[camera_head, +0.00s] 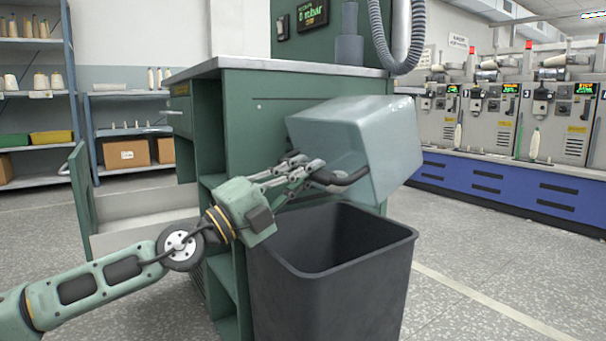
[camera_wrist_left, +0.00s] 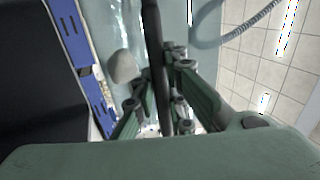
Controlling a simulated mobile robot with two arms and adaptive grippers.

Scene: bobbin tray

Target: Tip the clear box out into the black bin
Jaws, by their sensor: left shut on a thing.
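The clear box (camera_head: 365,130) is a pale, see-through box, held tilted in the air above the black bin (camera_head: 325,300). The bin stands upright on the floor with its open top facing up. My left gripper (camera_head: 318,172) is shut on the box's dark handle (camera_head: 350,178), above the bin's rear left rim. In the left wrist view the fingers (camera_wrist_left: 165,100) close around the dark handle bar (camera_wrist_left: 154,50), with the box wall (camera_wrist_left: 178,25) behind it. A pale rounded lump (camera_wrist_left: 123,67) shows by the box there; I cannot tell what it is. The bin's bottom is hidden.
A green workbench (camera_head: 285,95) with a light top stands right behind the bin and box. A grey hose (camera_head: 382,40) hangs above it. Shelves (camera_head: 35,95) stand at the left and textile machines (camera_head: 500,120) at the right. The floor right of the bin is clear.

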